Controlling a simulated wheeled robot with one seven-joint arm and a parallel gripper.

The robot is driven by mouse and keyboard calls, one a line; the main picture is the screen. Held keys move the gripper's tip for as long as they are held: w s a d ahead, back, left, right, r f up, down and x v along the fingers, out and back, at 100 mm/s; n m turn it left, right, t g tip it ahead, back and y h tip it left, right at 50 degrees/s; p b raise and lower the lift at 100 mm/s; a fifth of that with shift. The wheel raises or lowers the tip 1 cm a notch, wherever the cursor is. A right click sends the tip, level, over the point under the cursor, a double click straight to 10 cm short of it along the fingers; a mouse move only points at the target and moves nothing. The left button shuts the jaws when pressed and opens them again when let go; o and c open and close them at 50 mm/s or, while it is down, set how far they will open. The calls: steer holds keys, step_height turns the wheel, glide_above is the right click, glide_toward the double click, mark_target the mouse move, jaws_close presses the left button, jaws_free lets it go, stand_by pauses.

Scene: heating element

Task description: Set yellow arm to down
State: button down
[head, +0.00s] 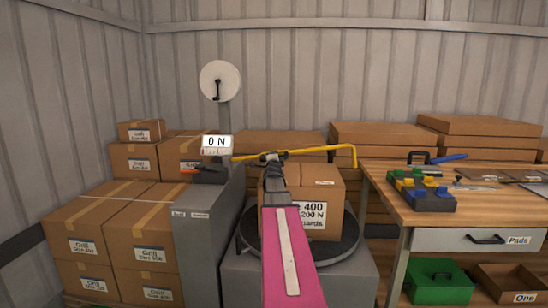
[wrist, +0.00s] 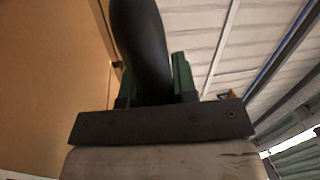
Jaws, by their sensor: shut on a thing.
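The yellow arm (head: 325,149) is a thin bar running roughly level from the grey machine (head: 205,235) to the right, with its right end bent down. It passes above a cardboard box on a round dark plate. My gripper (head: 272,157) is at the bar's left-middle part, at the end of my pink arm. In the wrist view, my gripper (wrist: 155,85) has its green-lined fingers shut on a smooth black handle (wrist: 140,40). Where this handle joins the yellow arm is hidden.
The box (head: 328,190) on the dark plate (head: 345,248) stands below the yellow arm. A display (head: 217,143) reads 0 N. Stacked boxes (head: 115,220) fill the left. A wooden workbench (head: 470,205) with tools stands at the right.

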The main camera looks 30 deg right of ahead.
steer(key=c, duration=0.9)
jaws_free()
steer(key=shift+s+a, duration=0.1)
steer(key=v, duration=1)
steer(key=shift+s+a+f, duration=0.15)
steer(key=shift+s+a, duration=0.05)
steer(key=shift+s, duration=0.05)
